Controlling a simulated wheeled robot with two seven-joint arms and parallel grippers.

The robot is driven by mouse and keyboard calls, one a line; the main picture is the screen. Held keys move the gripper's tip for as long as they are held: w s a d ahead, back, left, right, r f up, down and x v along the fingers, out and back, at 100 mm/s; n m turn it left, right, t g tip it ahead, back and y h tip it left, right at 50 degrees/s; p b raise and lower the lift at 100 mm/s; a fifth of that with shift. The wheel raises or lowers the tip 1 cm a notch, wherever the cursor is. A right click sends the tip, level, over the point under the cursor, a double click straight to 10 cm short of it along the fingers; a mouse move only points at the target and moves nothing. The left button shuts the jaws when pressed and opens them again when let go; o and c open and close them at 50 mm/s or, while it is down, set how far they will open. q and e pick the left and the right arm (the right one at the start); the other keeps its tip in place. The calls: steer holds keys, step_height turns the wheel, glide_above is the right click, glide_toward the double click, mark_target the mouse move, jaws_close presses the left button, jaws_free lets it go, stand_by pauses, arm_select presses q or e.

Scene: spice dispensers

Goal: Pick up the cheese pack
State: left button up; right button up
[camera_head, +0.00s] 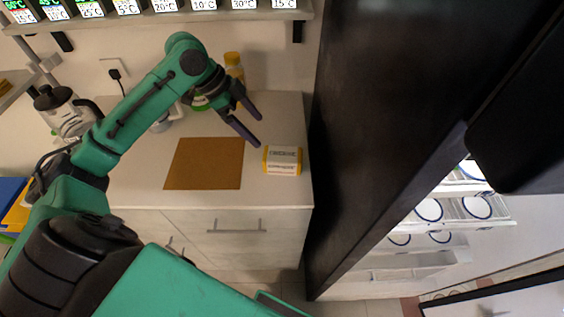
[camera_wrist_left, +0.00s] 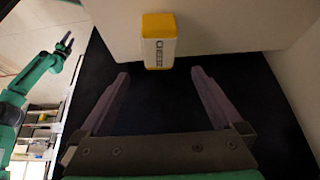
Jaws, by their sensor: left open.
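The cheese pack (camera_head: 282,161), white with yellow ends, lies on the light countertop near its right front corner. It also shows in the left wrist view (camera_wrist_left: 158,42), at the top middle, with its yellow side up and its white lettered side facing me. My left gripper (camera_head: 259,131) is open and empty. It is a little above and behind the pack in the head view. In the left wrist view its two purple fingers (camera_wrist_left: 162,76) are spread wide, with the pack beyond the tips and between their lines, apart from both. My right gripper is not in the head view.
A brown board (camera_head: 204,164) lies on the counter left of the pack. A yellow-capped bottle (camera_head: 233,66) stands behind my left gripper. A tall dark cabinet side (camera_head: 365,130) rises right of the counter. A shelf (camera_head: 170,17) with temperature displays hangs above.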

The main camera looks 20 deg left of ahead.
mark_target(280, 154)
arm_select(q)
steer(key=p+x, duration=0.3)
steer(key=x, duration=1.1)
steer(key=shift+s+d+f+p, duration=0.1)
steer(key=shift+p, duration=0.2)
steer(key=shift+f, duration=0.2)
jaws_close()
steer(key=shift+r, duration=0.2)
